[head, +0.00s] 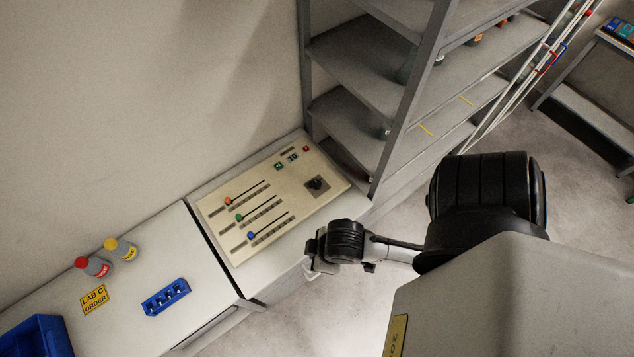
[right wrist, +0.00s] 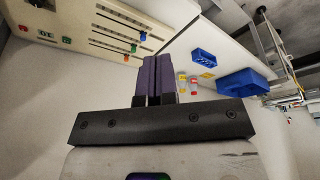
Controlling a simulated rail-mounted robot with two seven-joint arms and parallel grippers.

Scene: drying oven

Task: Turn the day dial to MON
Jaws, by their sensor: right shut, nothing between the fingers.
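A cream control panel (head: 262,190) lies on the counter against the wall. At its right end is a black knob (head: 316,184) on a dark square plate, likely the day dial; its markings are too small to read. My right gripper (head: 312,268) hangs off the counter's front edge, apart from the panel and nearer to me than the knob. In the right wrist view the dark fingers (right wrist: 154,80) are together and empty, with the panel (right wrist: 85,28) beyond them and the knob (right wrist: 42,4) at the top left. My left gripper is out of view.
The panel also has orange, green and blue sliders (head: 240,217) and small buttons (head: 292,156). A grey shelf rack (head: 345,140) stands right beside the panel. Two bottles (head: 107,256), a blue rack (head: 166,297) and a blue bin (head: 38,338) are on the left counter.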

